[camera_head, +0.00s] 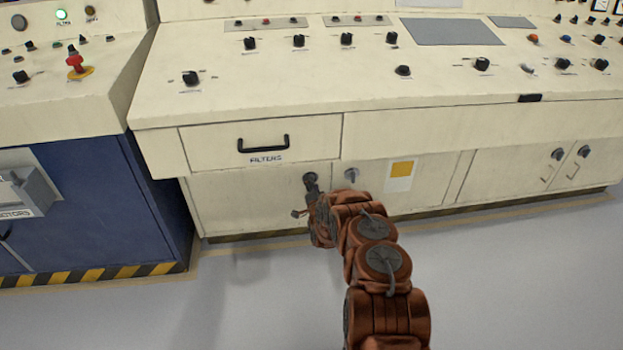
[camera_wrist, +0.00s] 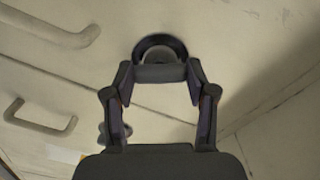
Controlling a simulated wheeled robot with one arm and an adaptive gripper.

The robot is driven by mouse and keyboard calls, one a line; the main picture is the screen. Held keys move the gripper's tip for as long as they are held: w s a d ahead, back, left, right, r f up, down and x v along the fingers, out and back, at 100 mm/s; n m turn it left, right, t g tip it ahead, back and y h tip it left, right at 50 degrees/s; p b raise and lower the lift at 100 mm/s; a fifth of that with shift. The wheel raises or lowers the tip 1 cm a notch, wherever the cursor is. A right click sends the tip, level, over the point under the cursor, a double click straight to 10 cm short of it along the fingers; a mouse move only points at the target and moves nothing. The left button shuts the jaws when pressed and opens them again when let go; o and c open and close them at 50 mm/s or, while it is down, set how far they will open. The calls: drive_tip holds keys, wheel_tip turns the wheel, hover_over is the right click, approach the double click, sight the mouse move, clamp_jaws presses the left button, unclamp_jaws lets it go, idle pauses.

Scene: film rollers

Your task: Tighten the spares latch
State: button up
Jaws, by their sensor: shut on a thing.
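A dark round latch (camera_head: 309,178) sits on the pale lower cabinet doors, below the drawer marked FILTERS. In the wrist view it shows as a dark ring with a grey middle (camera_wrist: 161,49). My gripper (camera_head: 313,190) is at this latch. In the wrist view my gripper (camera_wrist: 160,76) has its two fingers on either side of the latch's grip, shut on it. The fingers and the wrist hide part of the latch, and I cannot read a spares label or how far the latch is turned.
A second latch (camera_head: 351,175) is close to the right, beside a yellow label (camera_head: 401,170). The FILTERS drawer handle (camera_head: 263,144) sticks out above. A blue cabinet (camera_head: 110,200) stands at left. More latches (camera_head: 558,154) are far right. The floor in front is clear.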

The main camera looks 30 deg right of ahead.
drive_tip(key=m+p, duration=0.3)
drive_tip(key=m, duration=0.1)
drive_tip(key=shift+d+r+m, duration=0.1)
drive_tip(key=shift+r+m, duration=0.05)
drive_tip(key=shift+m, duration=0.15)
drive_tip(key=shift+m+p, duration=0.4)
drive_tip(key=shift+m, duration=0.1)
drive_tip(key=shift+f, duration=0.2)
drive_tip(key=o, duration=1.2)
drive_tip(key=shift+c, duration=0.2)
drive_tip(key=v, duration=1.2)
